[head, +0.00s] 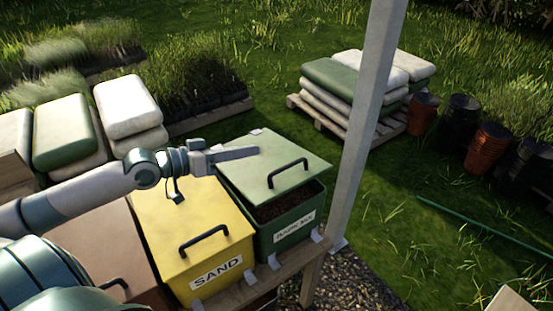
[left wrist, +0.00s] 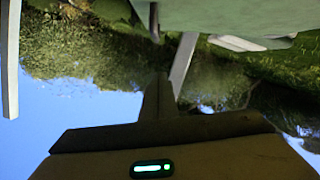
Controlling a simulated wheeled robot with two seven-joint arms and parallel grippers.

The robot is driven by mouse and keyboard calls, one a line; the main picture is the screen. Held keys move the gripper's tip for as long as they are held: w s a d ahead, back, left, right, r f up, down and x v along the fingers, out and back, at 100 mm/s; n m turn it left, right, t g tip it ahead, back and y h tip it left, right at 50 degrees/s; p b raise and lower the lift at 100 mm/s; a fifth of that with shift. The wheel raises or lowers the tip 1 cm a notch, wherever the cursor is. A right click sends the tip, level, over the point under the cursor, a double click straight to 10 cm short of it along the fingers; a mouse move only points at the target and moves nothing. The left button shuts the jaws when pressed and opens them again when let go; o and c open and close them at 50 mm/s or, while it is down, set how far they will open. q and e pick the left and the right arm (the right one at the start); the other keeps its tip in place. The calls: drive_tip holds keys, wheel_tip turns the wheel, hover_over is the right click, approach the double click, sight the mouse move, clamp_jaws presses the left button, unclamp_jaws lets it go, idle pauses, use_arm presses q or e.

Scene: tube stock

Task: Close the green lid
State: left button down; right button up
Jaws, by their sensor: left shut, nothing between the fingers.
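The green lid (head: 290,178), with a black handle (head: 287,172), sits on the green bin (head: 290,228). It is tilted, its front edge raised above the rim, and dark fill (head: 272,211) shows in the gap. My left gripper (head: 256,151) is shut and empty. It overlaps the lid's back left part in the head view; I cannot tell if it touches. In the left wrist view the closed fingers (left wrist: 158,85) point up the picture, and a pale green surface (left wrist: 225,14), likely the lid, fills the top. My right gripper is not in view.
A yellow SAND bin (head: 190,225) stands beside the green bin, and a brown bin (head: 105,245) is left of it. A grey post (head: 367,110) rises just right of the green bin. Stacked sacks (head: 340,80) and pots (head: 490,148) stand behind on grass.

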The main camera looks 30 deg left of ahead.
sight(276, 179)
use_arm(q)
drive_tip(key=w+d+f+p, duration=0.1)
drive_tip(key=w, duration=0.1)
drive_tip(key=w+d+f+p, duration=0.1)
drive_tip(key=w+d+p, duration=0.1)
drive_tip(key=w+d+f+p, duration=0.1)
drive_tip(key=d+f, duration=0.1)
drive_tip(key=shift+w+d+f, duration=0.1)
drive_tip(key=shift+w, duration=0.3)
drive_tip(key=shift+s+d+f+p, duration=0.2)
drive_tip(key=shift+f+p, duration=0.1)
drive_tip(key=shift+f, duration=0.25)
drive_tip(key=shift+w, duration=0.1)
drive_tip(key=shift+f, duration=0.1)
